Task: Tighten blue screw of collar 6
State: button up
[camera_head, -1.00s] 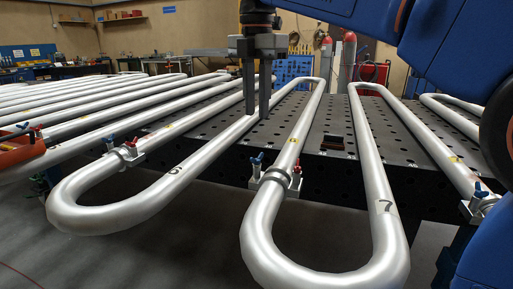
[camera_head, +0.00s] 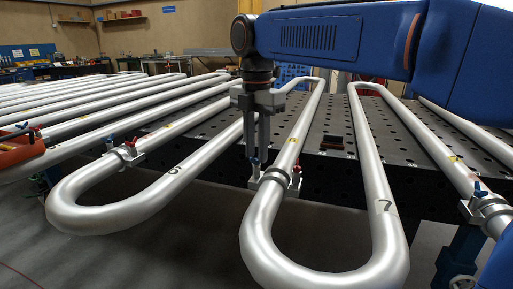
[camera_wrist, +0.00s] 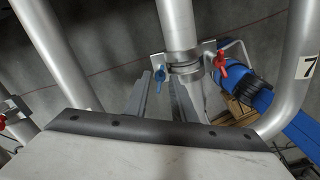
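The collar (camera_head: 275,180) clamps a silver pipe in the head view, and the collar also shows in the wrist view (camera_wrist: 186,68). I take it to be collar 6, though its number is not readable. Its blue screw (camera_wrist: 160,76) is on the left side and its red screw (camera_wrist: 220,66) on the right. My gripper (camera_head: 258,157) points down at the collar's left side in the head view. In the wrist view, its two fingers (camera_wrist: 158,84) are apart, on either side of the blue screw. Contact cannot be told. In the head view, the fingertips partly hide the blue screw.
Bent pipes run over a perforated black table (camera_head: 400,150). A pipe marked 7 (camera_head: 385,207) stands close on the right. Other collars sit at left (camera_head: 127,152) and right (camera_head: 488,208). A small dark box (camera_head: 332,142) lies on the table. Floor in front is clear.

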grip_shut()
